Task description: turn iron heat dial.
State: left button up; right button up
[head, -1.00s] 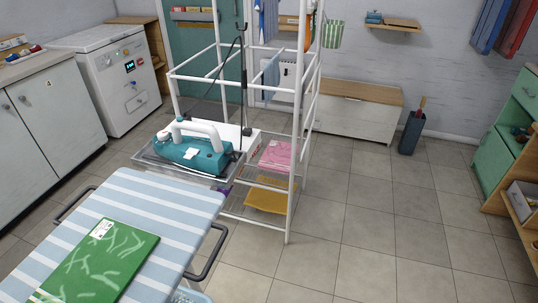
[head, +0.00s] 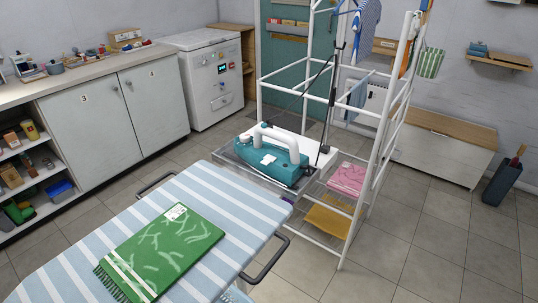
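The teal iron (head: 273,158) with a white handle rests on a metal tray (head: 232,158) at the far end of the striped ironing board (head: 256,206). Its heat dial cannot be made out clearly; a small white patch shows on the iron's side and a white round part on its left end. A dark cord rises from the iron's area along a thin upright rod. Neither of my grippers is in view.
A folded green cloth (head: 165,250) lies on the board. A white drying rack (head: 376,165) stands just behind and right of the iron, holding pink (head: 347,178) and yellow (head: 328,215) cloths. Cabinets (head: 103,118) line the left. Tiled floor (head: 430,245) is free at right.

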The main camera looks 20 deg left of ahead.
aim_at(244, 137)
jog(key=u, duration=1.35)
jog(key=i+l+u, duration=0.1)
jog(key=l+u, duration=0.35)
jog(key=l, duration=0.35)
jog(key=l+u, duration=0.45)
jog(key=l, duration=0.35)
